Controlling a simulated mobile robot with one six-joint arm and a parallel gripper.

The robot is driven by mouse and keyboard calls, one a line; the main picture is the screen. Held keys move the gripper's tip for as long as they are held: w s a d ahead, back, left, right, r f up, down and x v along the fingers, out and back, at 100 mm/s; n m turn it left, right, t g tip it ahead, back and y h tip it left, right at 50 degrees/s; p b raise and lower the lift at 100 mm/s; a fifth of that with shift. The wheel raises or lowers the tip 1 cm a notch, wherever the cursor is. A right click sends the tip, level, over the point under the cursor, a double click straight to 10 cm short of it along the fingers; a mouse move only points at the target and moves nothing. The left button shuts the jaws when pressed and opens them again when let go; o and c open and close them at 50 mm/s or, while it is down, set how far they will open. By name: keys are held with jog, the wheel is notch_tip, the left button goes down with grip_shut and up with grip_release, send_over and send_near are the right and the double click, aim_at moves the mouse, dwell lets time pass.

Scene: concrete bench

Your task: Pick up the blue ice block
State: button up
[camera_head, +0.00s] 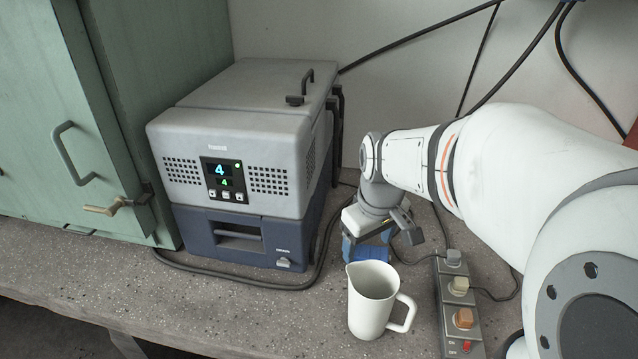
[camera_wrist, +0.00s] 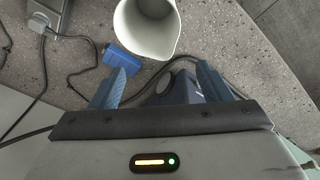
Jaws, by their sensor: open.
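The blue ice block (camera_wrist: 121,54) lies on the speckled bench in the wrist view, close beside the white pitcher (camera_wrist: 147,28). My gripper (camera_wrist: 162,77) is open, with a blue finger at each side and nothing between them. The block shows beyond the left finger, partly overlapped by it and off the middle of the gap. In the head view my gripper (camera_head: 367,246) points down behind the pitcher (camera_head: 372,299). Blue shows there too, but I cannot clearly tell block from fingers.
A grey and navy machine (camera_head: 235,165) with a lit display stands left of my gripper. A power strip (camera_head: 459,300) with switches lies to the right. Cables run along the bench. A green cabinet (camera_head: 70,130) stands at the far left. Bare bench shows at front left.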

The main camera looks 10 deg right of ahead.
jog(key=shift+o, duration=0.8)
jog(key=w+d+f+n+g+b, duration=0.1)
jog(key=w+d+f+n+b, duration=0.2)
jog(key=w+f, duration=0.7)
jog(key=w+d+n, duration=0.2)
jog(key=w+n, duration=0.1)
jog(key=shift+w+d+f+b, duration=0.25)
jog(key=shift+d+f+b, duration=0.1)
jog(key=n+b, duration=0.2)
jog(key=n, duration=0.1)
send_over(369, 251)
jog(key=shift+g, duration=0.4)
jog(key=f, duration=0.8)
jog(key=shift+s, duration=0.25)
jog(key=f, duration=0.3)
jog(key=shift+w+d+f+n, duration=0.2)
jog(key=shift+n, duration=0.2)
notch_tip(369, 251, down, 5)
jog(key=shift+w+a+f, duration=0.1)
jog(key=shift+w, duration=0.05)
jog(key=shift+c, duration=0.2)
jog(key=c, duration=1.1)
jog(key=shift+c, duration=0.2)
